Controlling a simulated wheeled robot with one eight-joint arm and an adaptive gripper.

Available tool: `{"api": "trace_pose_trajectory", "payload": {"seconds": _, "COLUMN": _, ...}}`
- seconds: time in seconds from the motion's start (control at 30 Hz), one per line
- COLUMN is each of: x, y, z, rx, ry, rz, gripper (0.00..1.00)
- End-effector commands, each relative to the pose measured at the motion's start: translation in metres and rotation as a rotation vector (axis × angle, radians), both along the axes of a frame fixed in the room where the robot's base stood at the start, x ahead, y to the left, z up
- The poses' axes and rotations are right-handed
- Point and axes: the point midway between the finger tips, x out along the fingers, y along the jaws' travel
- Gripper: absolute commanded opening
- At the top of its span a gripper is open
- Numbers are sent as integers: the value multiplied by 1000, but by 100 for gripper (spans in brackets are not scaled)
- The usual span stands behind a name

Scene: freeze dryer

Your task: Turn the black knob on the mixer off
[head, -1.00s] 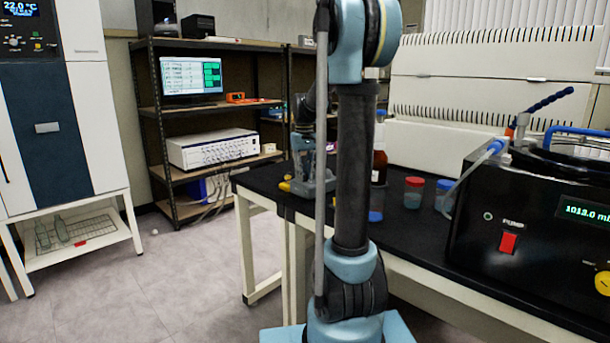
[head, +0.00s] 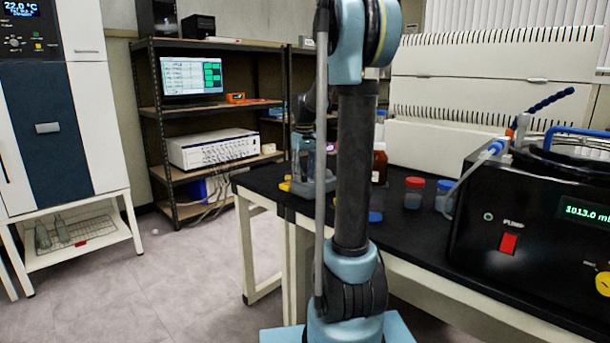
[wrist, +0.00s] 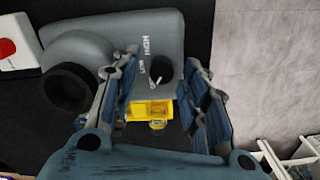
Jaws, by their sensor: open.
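The grey mixer (wrist: 185,28) shows from above in the wrist view, with a round black cup (wrist: 70,88) at its left. Its black knob (wrist: 163,70) has a white pointer mark and sits beside white lettering that includes "HIGH". My gripper (wrist: 161,66) is open, with one blue-padded finger on each side of the knob. I cannot tell whether the fingers touch it. In the head view the mixer (head: 322,180) stands at the left end of the black bench, largely hidden behind my arm and gripper.
A yellow object (wrist: 150,110) lies by the mixer's front edge, between my fingers in view. A brown bottle (head: 379,165), a red-lidded jar (head: 414,192) and a black pump unit (head: 530,230) stand to the right on the bench. A shelf rack (head: 150,130) stands behind.

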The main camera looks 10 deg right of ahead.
Motion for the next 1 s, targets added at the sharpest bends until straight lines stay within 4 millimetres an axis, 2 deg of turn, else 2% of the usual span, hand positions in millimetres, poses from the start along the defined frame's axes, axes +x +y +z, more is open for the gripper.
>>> {"api": "trace_pose_trajectory", "payload": {"seconds": 0.13, "x": 0, "y": 0, "z": 5, "rx": 0, "ry": 0, "rz": 0, "gripper": 41}}
{"api": "trace_pose_trajectory", "payload": {"seconds": 0.27, "x": 0, "y": 0, "z": 20, "rx": 0, "ry": 1, "rz": 0, "gripper": 41}}
{"api": "trace_pose_trajectory", "payload": {"seconds": 0.7, "x": 2, "y": 0, "z": 96, "rx": 0, "ry": 1, "rz": 0, "gripper": 41}}
{"api": "trace_pose_trajectory", "payload": {"seconds": 0.83, "x": 3, "y": 0, "z": 110, "rx": 0, "ry": 1, "rz": 0, "gripper": 41}}
{"api": "trace_pose_trajectory", "payload": {"seconds": 1.0, "x": 3, "y": 0, "z": 118, "rx": 0, "ry": 1, "rz": 0, "gripper": 41}}
